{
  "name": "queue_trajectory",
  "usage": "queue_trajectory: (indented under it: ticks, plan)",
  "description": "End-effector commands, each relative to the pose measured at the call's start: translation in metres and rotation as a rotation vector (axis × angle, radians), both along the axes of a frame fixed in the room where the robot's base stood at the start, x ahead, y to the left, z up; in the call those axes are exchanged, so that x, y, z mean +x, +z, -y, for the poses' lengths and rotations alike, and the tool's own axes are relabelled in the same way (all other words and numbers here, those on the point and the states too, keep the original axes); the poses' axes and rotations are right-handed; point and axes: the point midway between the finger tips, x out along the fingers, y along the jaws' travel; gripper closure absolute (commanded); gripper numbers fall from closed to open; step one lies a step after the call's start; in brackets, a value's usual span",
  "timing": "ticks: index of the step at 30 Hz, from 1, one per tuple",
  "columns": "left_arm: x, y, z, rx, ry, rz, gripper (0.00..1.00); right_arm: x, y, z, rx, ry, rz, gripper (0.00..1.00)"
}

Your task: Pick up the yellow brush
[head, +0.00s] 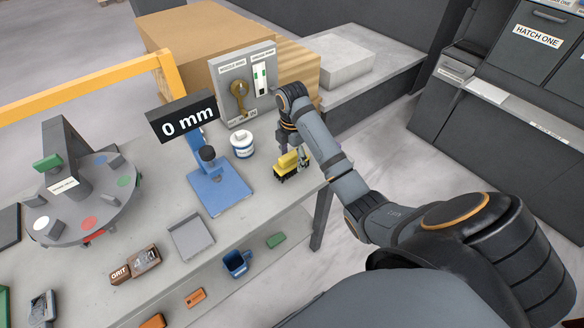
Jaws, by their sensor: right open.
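The yellow brush (286,162), with dark bristles below, stands on the stone slab (262,196) near its right edge. My right gripper (301,156) points down at the right end of the brush, very close to it. It is open. The picture is too small to tell whether its fingers touch the brush or are around it. My left gripper is not in view.
A blue stand (222,190) with a "0 mm" display (183,117) is left of the brush, with a white-and-blue tub (242,145) nearby. A board with a brass key-like piece (239,95) stands behind. A blue mug (236,263) is in front.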

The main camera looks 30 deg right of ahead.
Motion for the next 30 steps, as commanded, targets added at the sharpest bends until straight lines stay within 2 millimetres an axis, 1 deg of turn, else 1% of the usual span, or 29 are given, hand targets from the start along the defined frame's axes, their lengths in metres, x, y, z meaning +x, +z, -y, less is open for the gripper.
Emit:
queue_trajectory:
  ticks: [1,2,3,6,11,12,21,26,30]
  plan:
    - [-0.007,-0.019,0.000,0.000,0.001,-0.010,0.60,0.000,-0.018,-0.001,0.001,0.000,-0.001,0.31]
    - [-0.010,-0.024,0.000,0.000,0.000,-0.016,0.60,0.000,-0.023,-0.001,0.001,0.000,0.000,0.31]
    - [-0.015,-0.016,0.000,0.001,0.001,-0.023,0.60,0.000,-0.024,-0.001,0.001,-0.001,-0.003,0.31]
    - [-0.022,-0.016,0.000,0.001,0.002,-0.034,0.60,0.000,-0.033,-0.001,-0.001,-0.001,-0.001,0.31]
    - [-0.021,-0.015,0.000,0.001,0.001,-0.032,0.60,0.000,-0.034,0.000,-0.001,-0.001,0.000,0.31]
    - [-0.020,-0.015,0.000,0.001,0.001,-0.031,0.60,0.000,-0.034,0.000,-0.001,-0.001,0.000,0.32]
    - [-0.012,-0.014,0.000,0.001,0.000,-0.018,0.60,0.000,-0.034,-0.001,0.000,0.000,0.000,0.73]
    - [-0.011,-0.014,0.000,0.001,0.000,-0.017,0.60,0.000,-0.034,-0.001,0.000,0.000,0.000,0.95]
    - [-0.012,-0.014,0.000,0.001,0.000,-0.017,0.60,0.001,-0.034,-0.001,0.000,0.000,0.000,0.96]
